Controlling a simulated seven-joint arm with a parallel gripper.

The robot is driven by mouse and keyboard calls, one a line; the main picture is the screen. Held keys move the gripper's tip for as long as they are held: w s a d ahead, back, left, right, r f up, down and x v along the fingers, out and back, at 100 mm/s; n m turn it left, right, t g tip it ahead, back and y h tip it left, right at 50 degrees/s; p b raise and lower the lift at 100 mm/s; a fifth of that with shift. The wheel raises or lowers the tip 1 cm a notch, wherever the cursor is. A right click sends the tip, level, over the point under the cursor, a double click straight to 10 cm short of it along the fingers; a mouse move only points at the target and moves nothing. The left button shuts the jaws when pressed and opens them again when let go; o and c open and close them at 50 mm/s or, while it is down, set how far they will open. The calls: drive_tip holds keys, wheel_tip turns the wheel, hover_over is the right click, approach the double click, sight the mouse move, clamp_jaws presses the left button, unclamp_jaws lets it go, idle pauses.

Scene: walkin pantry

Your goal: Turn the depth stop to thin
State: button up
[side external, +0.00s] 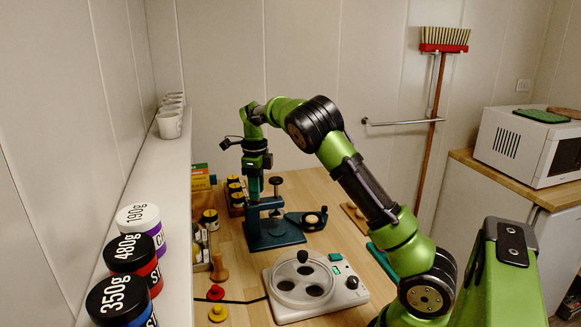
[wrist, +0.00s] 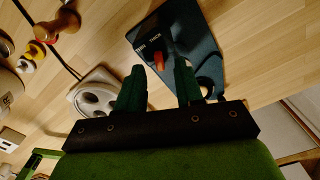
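The teal press (side external: 276,236) stands on the wooden counter in the side view. Its dark plate (wrist: 200,55) shows in the wrist view, with a THICK label and a second, less legible label at its left end. The depth stop (wrist: 158,62) is a small orange-red lever beside these labels. Its exact setting is too small to read. My gripper (side external: 253,186) points down over the press in the side view. In the wrist view my gripper (wrist: 159,66) has its teal fingers apart, with the lever appearing between the tips. I cannot tell whether they touch it.
A white appliance with round wells (side external: 316,287) sits in front of the press. A dark teal tool (side external: 306,220) lies right of it. Jars (side external: 235,188) and a wooden stamp (side external: 218,267) stand to the left. A shelf (side external: 150,190) with labelled tubs runs along the left wall.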

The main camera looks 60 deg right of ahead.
drive_tip(key=shift+f, duration=0.75)
clamp_jaws()
drive_tip(key=shift+n, duration=0.3)
drive_tip(key=n, duration=0.4)
drive_tip(key=shift+d+r, duration=0.1)
drive_tip(key=n, duration=0.5)
drive_tip(key=shift+w, duration=0.1)
drive_tip(key=shift+d+n, duration=0.1)
drive_tip(key=shift+n, duration=0.2)
